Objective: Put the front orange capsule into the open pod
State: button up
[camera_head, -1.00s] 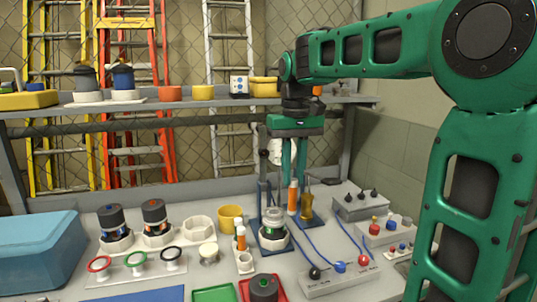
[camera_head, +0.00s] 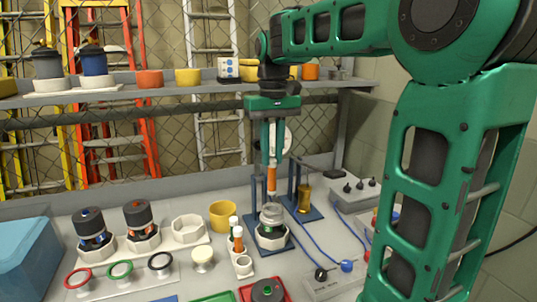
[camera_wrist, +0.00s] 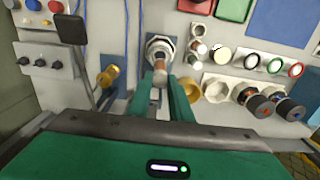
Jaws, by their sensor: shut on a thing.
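My gripper (camera_head: 271,160) is shut on an orange capsule (camera_head: 271,180) with a white upper end, held upright. The capsule's lower end is just above the open pod (camera_head: 271,214), a clear-walled cup in a white nut-shaped seat on a blue stand. In the wrist view the capsule (camera_wrist: 159,75) shows between the fingers, with the pod (camera_wrist: 160,46) beyond it. I cannot tell whether the capsule's tip touches the pod's rim. A second orange capsule (camera_head: 238,240) stands in the white rack (camera_head: 244,268), whose front hole is empty.
A yellow cup (camera_head: 222,216) stands left of the pod. A brass cylinder (camera_head: 304,199) on a blue stand is close on the right. A cabled control box (camera_head: 340,284) lies front right.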

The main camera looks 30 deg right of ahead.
aim_at(272, 194)
jog(key=shift+f, duration=0.15)
jog(key=shift+f, duration=1.95)
jog(key=shift+s, duration=0.2)
jog(key=shift+f, duration=3.55)
dwell(0.9)
dwell(0.3)
jog(key=o, duration=0.9)
jog(key=shift+c, duration=0.2)
jog(key=shift+r, duration=0.1)
